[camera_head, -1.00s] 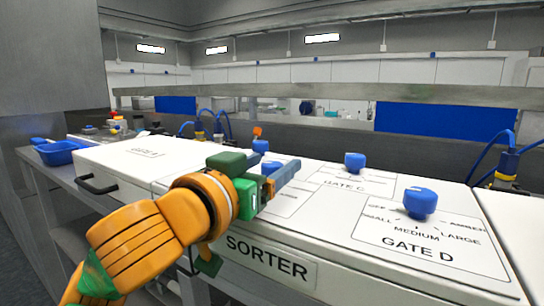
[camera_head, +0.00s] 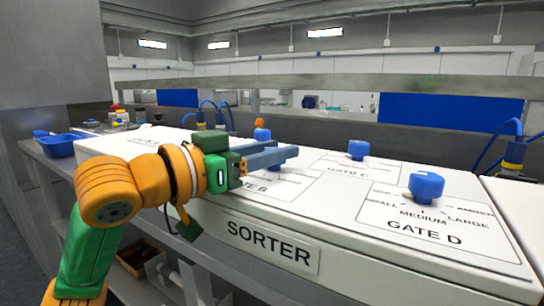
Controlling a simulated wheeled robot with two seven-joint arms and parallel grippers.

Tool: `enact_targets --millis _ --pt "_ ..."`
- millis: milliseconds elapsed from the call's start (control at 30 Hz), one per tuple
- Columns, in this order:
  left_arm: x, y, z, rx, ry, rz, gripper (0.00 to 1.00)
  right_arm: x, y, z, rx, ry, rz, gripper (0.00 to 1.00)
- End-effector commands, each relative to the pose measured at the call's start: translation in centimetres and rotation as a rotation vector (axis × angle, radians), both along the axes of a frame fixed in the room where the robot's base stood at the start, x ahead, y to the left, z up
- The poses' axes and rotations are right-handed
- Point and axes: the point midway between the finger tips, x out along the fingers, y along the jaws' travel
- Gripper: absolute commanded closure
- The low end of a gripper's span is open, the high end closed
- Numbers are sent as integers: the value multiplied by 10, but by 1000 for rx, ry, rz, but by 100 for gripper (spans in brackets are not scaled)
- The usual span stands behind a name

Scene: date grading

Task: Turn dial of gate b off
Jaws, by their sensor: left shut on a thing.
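The white sorter top carries blue dials. The dial of gate B (camera_head: 274,167) is mostly hidden behind my left gripper's fingers, with its printed label (camera_head: 268,189) partly covered below. My left gripper (camera_head: 280,155) reaches in from the left, its grey-blue fingers level at the dial, and is shut on it. The dial's pointer and setting cannot be read. My right gripper is not in view.
The gate C dial (camera_head: 357,150) and gate D dial (camera_head: 426,186) stand to the right. Another blue knob (camera_head: 262,134) stands just behind the fingers. A blue tray (camera_head: 62,145) sits at the far left. A rail (camera_head: 330,85) crosses behind the sorter.

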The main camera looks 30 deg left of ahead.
Motion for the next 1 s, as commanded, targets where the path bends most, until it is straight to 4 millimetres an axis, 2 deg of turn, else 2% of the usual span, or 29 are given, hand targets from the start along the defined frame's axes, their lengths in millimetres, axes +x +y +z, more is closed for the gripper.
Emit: enact_targets --millis 367,400,467,500,767,867,1000 --pt "0 0 0 -2 1 -43 100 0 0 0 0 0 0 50" --pt "0 0 0 -1 0 -43 46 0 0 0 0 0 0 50" --pt "0 0 0 -1 0 -43 30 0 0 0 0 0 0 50" --pt "0 0 0 -1 0 -43 27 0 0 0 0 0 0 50" --pt "-1 0 0 -1 -1 -41 27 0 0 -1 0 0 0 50" --pt "-13 6 -3 -1 -4 -38 27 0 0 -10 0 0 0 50" --pt "-42 19 -4 -1 -4 -37 27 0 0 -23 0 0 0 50"
